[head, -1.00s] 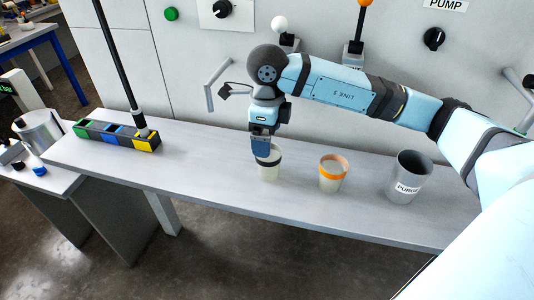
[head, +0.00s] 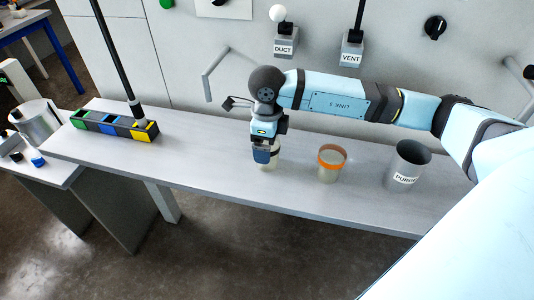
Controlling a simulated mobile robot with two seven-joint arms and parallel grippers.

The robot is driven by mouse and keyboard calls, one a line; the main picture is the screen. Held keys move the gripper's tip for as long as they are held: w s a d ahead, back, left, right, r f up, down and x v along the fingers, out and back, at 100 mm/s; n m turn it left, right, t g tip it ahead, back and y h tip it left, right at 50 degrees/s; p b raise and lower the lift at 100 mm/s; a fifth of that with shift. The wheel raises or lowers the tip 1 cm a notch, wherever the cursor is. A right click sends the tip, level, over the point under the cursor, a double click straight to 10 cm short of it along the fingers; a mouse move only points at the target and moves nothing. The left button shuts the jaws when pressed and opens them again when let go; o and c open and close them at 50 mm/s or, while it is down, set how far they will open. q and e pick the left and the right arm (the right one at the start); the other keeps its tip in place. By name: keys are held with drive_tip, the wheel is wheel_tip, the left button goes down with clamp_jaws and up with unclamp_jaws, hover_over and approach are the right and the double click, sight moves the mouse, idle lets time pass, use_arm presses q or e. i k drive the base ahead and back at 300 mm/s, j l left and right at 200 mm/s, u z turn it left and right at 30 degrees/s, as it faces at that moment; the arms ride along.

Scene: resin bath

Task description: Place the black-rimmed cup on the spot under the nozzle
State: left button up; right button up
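The black-rimmed cup (head: 273,162) is pale and stands upright on the grey bench, left of an orange-rimmed cup (head: 329,172). My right gripper (head: 263,154) comes down over it from above and hides much of its rim and left side. The fingers overlap the cup in the picture; I cannot tell whether they are closed on it. A black pole (head: 113,55) runs down to the yellow end of a coloured block strip (head: 102,125) at the left of the bench. I cannot make out a sure nozzle or the marked spot under one. My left gripper is out of view.
A grey PURGE cup (head: 409,166) stands to the right on the bench (head: 205,145). DUCT (head: 285,45) and VENT (head: 351,50) levers and a bent handle (head: 208,85) stick out from the wall behind. The bench between the strip and my gripper is clear.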

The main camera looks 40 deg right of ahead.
sight(216, 144)
drive_tip(key=k+j, duration=0.2)
drive_tip(key=j, duration=0.15)
drive_tip(key=k+j, duration=0.15)
drive_tip(key=j, duration=0.15)
drive_tip(key=k+j, duration=0.2)
drive_tip(key=j, duration=0.15)
drive_tip(key=u, duration=0.05)
